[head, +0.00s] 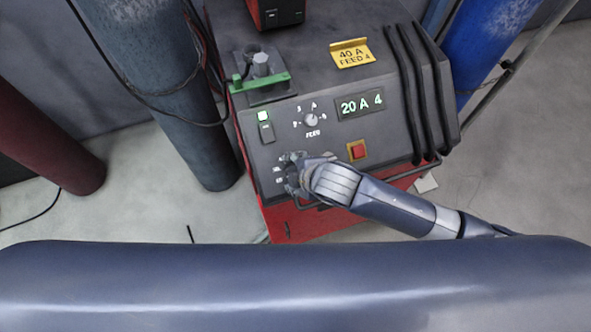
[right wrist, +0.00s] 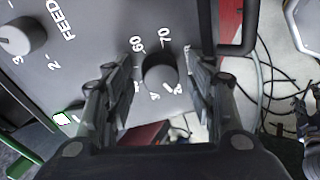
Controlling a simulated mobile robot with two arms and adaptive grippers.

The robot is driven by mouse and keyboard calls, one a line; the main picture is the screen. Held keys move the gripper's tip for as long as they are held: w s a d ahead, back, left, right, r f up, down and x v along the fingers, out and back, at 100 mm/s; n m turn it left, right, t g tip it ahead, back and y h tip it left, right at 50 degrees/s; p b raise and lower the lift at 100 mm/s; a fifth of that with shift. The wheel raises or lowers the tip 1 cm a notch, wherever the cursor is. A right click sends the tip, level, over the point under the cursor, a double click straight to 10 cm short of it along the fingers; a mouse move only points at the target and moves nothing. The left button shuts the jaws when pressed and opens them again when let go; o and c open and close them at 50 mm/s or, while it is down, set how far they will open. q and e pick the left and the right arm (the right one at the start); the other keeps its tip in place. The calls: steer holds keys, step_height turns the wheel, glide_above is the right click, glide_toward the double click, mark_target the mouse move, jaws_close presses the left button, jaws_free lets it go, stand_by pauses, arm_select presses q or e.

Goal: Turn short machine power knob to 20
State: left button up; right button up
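The short machine (head: 325,95) is dark grey, and its lit display (head: 360,104) reads "20 A 4" in the head view. The power knob (right wrist: 160,74) is a round grey knob in the right wrist view, with "60" and "70" printed beside it. My right gripper (head: 291,174) is at the lower left of the panel and hides the power knob in the head view. In the wrist view my right gripper (right wrist: 161,62) is open, with one finger on each side of the knob and a small gap visible at each side. My left gripper is not in view.
A feed knob (head: 311,120) sits above my gripper on the panel. A red button (head: 358,151) is to its right. A yellow tag (head: 352,53) reading "40 A FEED 4" lies on top. Gas cylinders (head: 165,80) stand left and right; a rail runs along the machine's front.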

steer(key=shift+r, duration=0.1)
steer(key=v, duration=1.1)
steer(key=shift+s+d+r, duration=0.2)
steer(key=shift+s+r, duration=0.05)
steer(key=shift+r, duration=0.05)
steer(key=shift+a, duration=0.1)
stand_by(0.3)
